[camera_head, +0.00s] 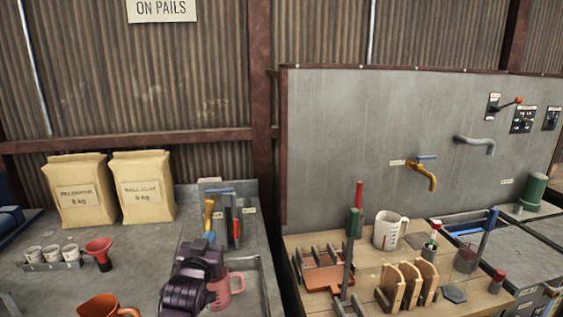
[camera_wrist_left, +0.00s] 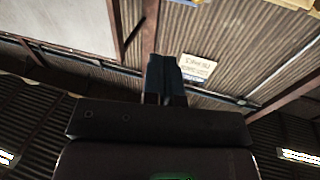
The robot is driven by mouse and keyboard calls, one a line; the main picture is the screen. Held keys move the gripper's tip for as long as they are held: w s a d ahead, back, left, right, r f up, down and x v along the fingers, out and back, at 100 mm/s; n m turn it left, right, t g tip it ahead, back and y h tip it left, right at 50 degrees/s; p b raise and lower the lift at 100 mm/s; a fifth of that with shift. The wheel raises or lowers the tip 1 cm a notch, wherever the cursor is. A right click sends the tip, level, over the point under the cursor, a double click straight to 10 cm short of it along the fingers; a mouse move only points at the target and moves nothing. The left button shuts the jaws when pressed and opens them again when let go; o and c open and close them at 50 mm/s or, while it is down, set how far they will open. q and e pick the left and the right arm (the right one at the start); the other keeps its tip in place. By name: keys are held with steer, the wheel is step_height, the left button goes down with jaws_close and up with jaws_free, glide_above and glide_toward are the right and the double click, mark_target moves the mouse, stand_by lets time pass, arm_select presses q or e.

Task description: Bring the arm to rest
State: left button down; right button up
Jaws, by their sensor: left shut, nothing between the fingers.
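My left gripper (camera_head: 208,238) is in the lower middle of the head view, over the left counter, with my dark wrist below it. Its fingers point up and away. In the left wrist view its dark blue fingers (camera_wrist_left: 165,78) are together with nothing between them. They point toward the corrugated wall and a sign (camera_wrist_left: 197,68) that shows upside down. My right gripper is in neither view.
Close to my left gripper are a pink mug (camera_head: 227,291) and a yellow tap-like piece (camera_head: 209,214). A red funnel (camera_head: 100,250) and two paper bags (camera_head: 82,190) stand left. A wooden bench (camera_head: 370,262) with racks and a white jug (camera_head: 388,230) is right.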

arm_select(q)
steer(key=s+a+f+g, duration=0.2)
steer(key=s+a+f, duration=0.1)
steer(key=s+f, duration=0.6)
steer(key=s+a+f+g+b, duration=0.1)
steer(key=s+a+f+g, duration=0.1)
steer(key=s+f, duration=0.7)
steer(key=s+a+f+g+y, duration=0.1)
steer(key=s+a+f, duration=0.4)
steer(key=s+f, duration=0.5)
steer(key=s+g, duration=0.1)
steer(key=s, duration=0.6)
steer(key=shift+g, duration=0.4)
